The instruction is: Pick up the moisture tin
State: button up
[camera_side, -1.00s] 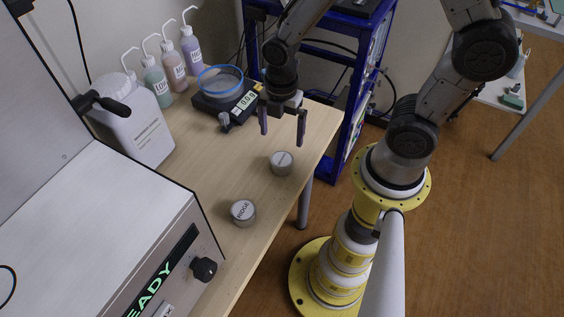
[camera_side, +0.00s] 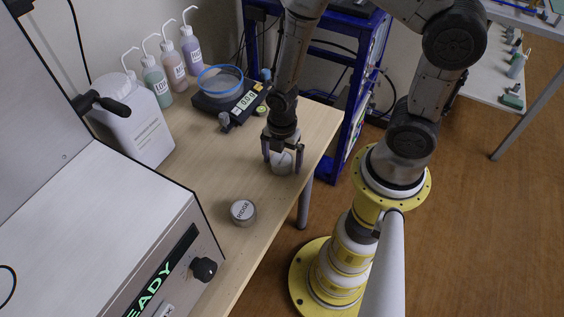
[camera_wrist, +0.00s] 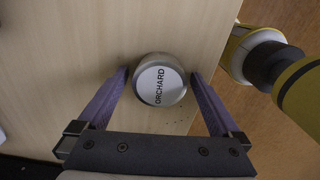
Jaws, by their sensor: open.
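A small round metal tin with a white lid label reading "ORCHARD" stands upright on the wooden table (camera_side: 205,165). The side view shows this tin (camera_side: 281,163) near the table's right edge, partly hidden by my gripper. The wrist view shows the tin (camera_wrist: 160,80) between the two fingertips. My gripper (camera_side: 282,168) is open and lowered around the tin, one finger on each side. The wrist view also shows my gripper (camera_wrist: 160,77); narrow gaps seem to remain beside the tin. A second similar tin, labelled "RIDGE" (camera_side: 243,212), stands nearer the front of the table.
A scale (camera_side: 230,103) with a blue-rimmed dish (camera_side: 220,80) stands behind my gripper. Several wash bottles (camera_side: 173,72) and a white jug (camera_side: 132,122) line the wall. A large analyser (camera_side: 110,235) fills the lower left. The table between tins and jug is clear.

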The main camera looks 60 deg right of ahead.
jog(key=c, duration=1.4)
jog(key=shift+r, duration=0.15)
